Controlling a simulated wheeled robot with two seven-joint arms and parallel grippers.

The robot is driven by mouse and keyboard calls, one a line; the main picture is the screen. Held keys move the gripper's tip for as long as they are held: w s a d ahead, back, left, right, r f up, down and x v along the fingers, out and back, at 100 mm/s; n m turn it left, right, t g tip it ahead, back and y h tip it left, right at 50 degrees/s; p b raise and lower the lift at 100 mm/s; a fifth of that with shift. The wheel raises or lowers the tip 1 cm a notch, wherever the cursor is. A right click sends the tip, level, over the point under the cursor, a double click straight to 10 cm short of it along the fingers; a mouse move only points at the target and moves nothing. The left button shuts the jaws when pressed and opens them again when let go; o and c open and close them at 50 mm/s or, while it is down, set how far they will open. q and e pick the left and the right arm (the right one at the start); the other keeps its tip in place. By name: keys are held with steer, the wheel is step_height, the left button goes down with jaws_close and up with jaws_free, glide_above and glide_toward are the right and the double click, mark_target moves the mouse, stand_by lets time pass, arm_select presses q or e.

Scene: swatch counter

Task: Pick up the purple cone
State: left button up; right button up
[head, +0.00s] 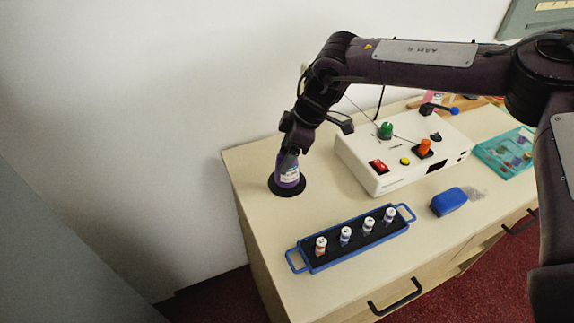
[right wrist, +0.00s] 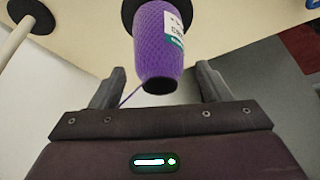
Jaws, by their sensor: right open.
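The purple cone (head: 288,175) stands upright on a round black base (head: 287,191) at the back left of the counter. It carries a white and teal label. In the right wrist view the purple cone (right wrist: 160,40) points its narrow end towards my palm, and a thin purple thread trails from it. My right gripper (head: 292,150) is above the cone, pointing down. Its fingers (right wrist: 160,72) are open, one on each side of the cone's narrow end, with gaps visible on both sides. My left gripper is not in view.
A white box with knobs (head: 372,165) stands to the cone's right. A blue-handled tray (head: 333,257) with several small vials lies in front. A blue object (head: 449,202) and a teal tray (head: 490,152) are further right. The wall is close behind.

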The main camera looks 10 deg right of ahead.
steer(key=shift+x, duration=0.95)
steer(key=shift+c, duration=0.3)
steer(key=shift+r, duration=0.1)
steer(key=c, duration=1)
steer(key=shift+r, duration=0.1)
steer(key=shift+c, duration=0.2)
